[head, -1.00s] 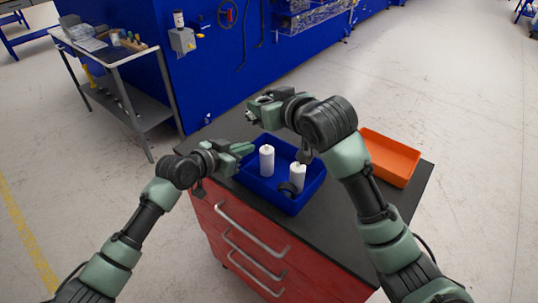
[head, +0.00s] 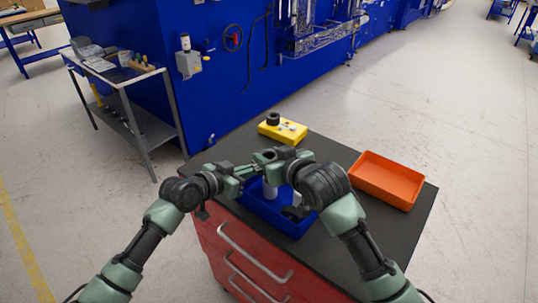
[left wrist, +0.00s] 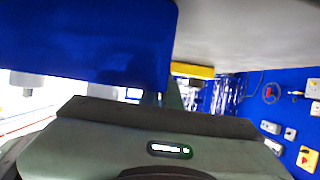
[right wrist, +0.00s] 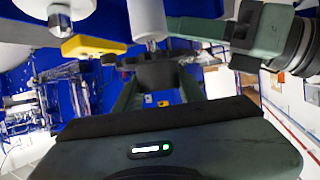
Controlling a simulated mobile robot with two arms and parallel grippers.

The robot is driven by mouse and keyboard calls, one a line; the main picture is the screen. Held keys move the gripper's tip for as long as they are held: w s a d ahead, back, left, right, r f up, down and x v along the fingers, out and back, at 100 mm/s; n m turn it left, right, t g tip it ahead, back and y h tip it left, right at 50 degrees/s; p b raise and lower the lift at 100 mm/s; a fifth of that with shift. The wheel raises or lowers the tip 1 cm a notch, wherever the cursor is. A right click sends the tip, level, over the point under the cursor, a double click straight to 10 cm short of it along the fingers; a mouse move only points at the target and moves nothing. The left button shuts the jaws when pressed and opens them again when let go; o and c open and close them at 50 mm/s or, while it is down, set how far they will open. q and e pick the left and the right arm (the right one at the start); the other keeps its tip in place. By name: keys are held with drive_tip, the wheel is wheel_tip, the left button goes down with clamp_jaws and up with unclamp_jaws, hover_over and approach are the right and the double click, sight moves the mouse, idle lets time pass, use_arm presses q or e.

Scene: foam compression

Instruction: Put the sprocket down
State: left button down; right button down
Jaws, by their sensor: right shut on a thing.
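My right gripper (head: 262,157) is above the back of the blue tray (head: 295,226). In the right wrist view its fingers (right wrist: 157,82) are shut on a dark, toothed piece that looks like the sprocket (right wrist: 122,62), seen nearly edge-on. In the head view the held piece is hard to tell from the dark gripper. My left gripper (head: 246,171) is close beside the right one, over the tray's left side; whether its fingers are open or shut is unclear. It also shows in the right wrist view (right wrist: 245,38).
White cylinders (head: 270,190) stand in the blue tray, partly hidden by my arms, with a dark round part (head: 294,213) near them. A yellow block (head: 290,131) with a dark ring (head: 272,118) is behind. An orange tray (head: 412,183) is right. The dark tabletop between is clear.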

drive_tip(key=shift+f, duration=0.4)
drive_tip(key=c, duration=0.9)
unclamp_jaws()
drive_tip(key=shift+f, duration=0.1)
drive_tip(key=shift+o, duration=0.2)
drive_tip(key=shift+r, duration=0.25)
drive_tip(key=v, duration=1.2)
drive_tip(key=shift+r, duration=0.4)
